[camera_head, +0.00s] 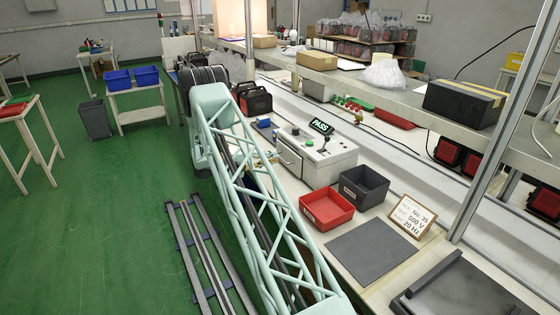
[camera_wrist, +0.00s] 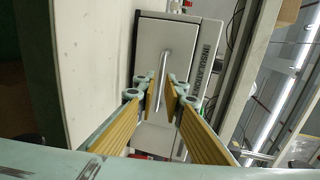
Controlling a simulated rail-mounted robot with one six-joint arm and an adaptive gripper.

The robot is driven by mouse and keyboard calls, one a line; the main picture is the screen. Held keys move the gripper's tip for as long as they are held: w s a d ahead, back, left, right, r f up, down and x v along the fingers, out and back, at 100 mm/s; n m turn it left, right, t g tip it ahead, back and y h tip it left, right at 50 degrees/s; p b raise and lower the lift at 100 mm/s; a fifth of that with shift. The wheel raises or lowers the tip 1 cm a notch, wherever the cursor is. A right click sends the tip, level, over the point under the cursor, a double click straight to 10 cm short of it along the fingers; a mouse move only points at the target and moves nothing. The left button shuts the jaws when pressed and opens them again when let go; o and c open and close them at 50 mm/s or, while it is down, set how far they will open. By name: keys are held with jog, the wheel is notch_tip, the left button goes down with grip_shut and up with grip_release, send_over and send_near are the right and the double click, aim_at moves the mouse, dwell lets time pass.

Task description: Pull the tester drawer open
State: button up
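The tester (camera_head: 325,150) is a pale grey box with buttons and a lit PASS sign on top, standing on the bench. Its drawer front (camera_head: 289,157) faces left and looks shut. In the wrist view the drawer front (camera_wrist: 150,48) is a grey panel with a slim metal bar handle (camera_wrist: 165,68). My gripper (camera_wrist: 162,97) is open, with yellow pads on either side of the handle's line. The lower handle appears between the fingertips; contact cannot be told. In the head view my lattice arm hides most of the gripper.
A red bin (camera_head: 327,209) and a dark grey bin (camera_head: 362,187) stand just right of the tester. A shelf (camera_head: 400,92) overhangs behind. Green floor lies open at left.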

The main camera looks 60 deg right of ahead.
jog(key=shift+b+x, duration=0.35)
jog(key=shift+x, duration=1.7)
jog(key=shift+c, duration=0.4)
grip_shut()
